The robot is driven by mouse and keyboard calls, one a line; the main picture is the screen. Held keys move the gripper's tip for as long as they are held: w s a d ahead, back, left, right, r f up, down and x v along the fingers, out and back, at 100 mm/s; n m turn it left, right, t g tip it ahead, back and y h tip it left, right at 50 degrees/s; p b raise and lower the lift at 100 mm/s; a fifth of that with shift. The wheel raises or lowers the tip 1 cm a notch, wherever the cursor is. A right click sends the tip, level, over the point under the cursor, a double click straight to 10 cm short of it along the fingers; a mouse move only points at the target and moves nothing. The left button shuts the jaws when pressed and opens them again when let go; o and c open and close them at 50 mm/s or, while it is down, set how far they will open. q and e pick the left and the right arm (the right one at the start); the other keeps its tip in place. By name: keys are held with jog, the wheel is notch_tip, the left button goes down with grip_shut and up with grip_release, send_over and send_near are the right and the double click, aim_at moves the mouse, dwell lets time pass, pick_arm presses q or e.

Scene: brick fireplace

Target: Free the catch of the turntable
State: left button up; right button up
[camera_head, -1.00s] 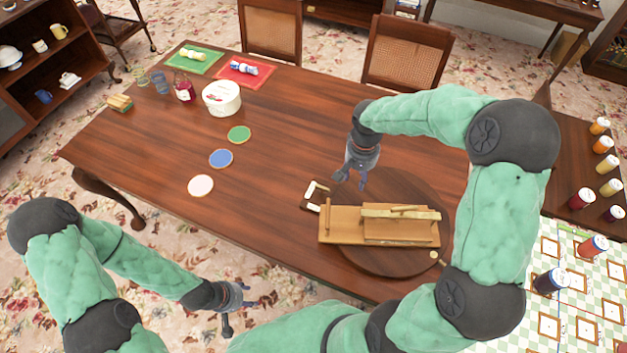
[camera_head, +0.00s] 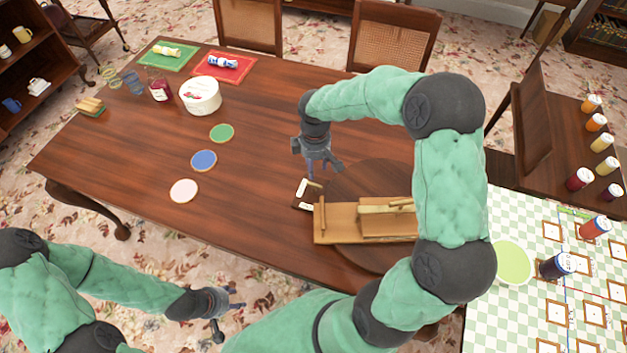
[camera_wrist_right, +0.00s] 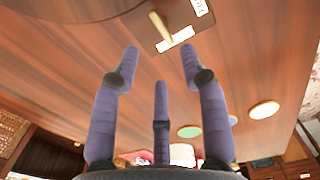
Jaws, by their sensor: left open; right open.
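The turntable (camera_head: 352,178) is a round dark wooden disc at the table's near right side, partly hidden by my right arm. A tan wooden stand (camera_head: 335,237) lies across it. The catch (camera_head: 296,204), a small dark plate with two white labels and a pale wooden lever (camera_head: 314,184), sits at the disc's left edge. In the right wrist view, the catch's lever (camera_wrist_right: 160,27) is beyond the fingertips, near the top. My right gripper (camera_head: 318,170) is open and empty above the table, just behind the catch, apart from it. My left gripper (camera_head: 228,303) is open and empty, off the table's near edge.
Green (camera_head: 222,133), blue (camera_head: 204,161) and pale pink (camera_head: 184,190) discs lie left of the catch. A white tub (camera_head: 200,96) and a red jar (camera_head: 159,88) stand behind them. Bare tabletop lies between. A checked surface (camera_head: 500,318) with jars is at right.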

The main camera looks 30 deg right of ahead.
aim_at(314, 187)
notch_tip(314, 187, down, 8)
jog(key=shift+f+b, duration=0.25)
jog(key=shift+b, duration=0.9)
grip_shut()
